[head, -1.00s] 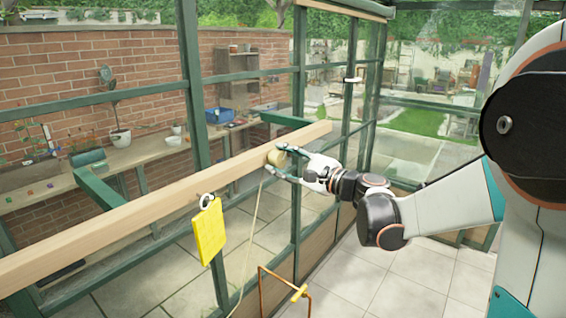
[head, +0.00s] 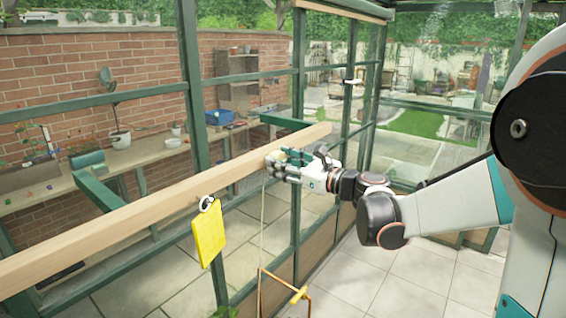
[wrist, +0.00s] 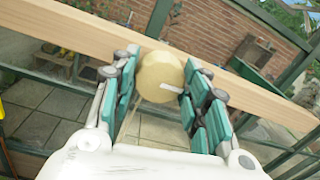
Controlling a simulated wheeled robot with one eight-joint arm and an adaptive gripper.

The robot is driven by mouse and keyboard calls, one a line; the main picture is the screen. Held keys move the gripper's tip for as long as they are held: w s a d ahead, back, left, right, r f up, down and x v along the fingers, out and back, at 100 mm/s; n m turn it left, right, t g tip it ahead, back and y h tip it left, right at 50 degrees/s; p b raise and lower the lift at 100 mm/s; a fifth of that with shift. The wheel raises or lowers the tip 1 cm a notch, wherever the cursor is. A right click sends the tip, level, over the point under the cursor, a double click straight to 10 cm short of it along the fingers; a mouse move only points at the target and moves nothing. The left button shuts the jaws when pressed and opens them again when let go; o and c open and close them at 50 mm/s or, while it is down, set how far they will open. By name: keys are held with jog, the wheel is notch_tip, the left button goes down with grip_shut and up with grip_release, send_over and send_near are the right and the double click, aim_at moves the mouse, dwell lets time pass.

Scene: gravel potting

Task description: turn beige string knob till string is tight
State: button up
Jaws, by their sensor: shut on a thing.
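The round beige knob (wrist: 158,76) sits on the side of the long wooden beam (head: 120,223), with a small pale mark on its face in the wrist view. My gripper (head: 277,165) is shut on the knob, with teal-padded fingers on both sides of it in the wrist view (wrist: 165,92). In the head view my fingers mostly hide the knob. A thin beige string (head: 262,225) runs straight and almost vertical from below my gripper down to the top of an orange frame (head: 283,278). I cannot tell how tight it is.
A yellow card (head: 209,235) hangs from a ring on the beam, left of my gripper. Green greenhouse posts (head: 193,95) stand close behind the beam. A potting bench (head: 150,153) runs along the brick wall. The tiled floor at right is clear.

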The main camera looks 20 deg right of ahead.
jog(key=shift+f+m, duration=0.1)
jog(key=shift+m, duration=0.2)
jog(key=o, duration=1.1)
jog(key=v, duration=1.2)
jog(key=shift+a, duration=0.1)
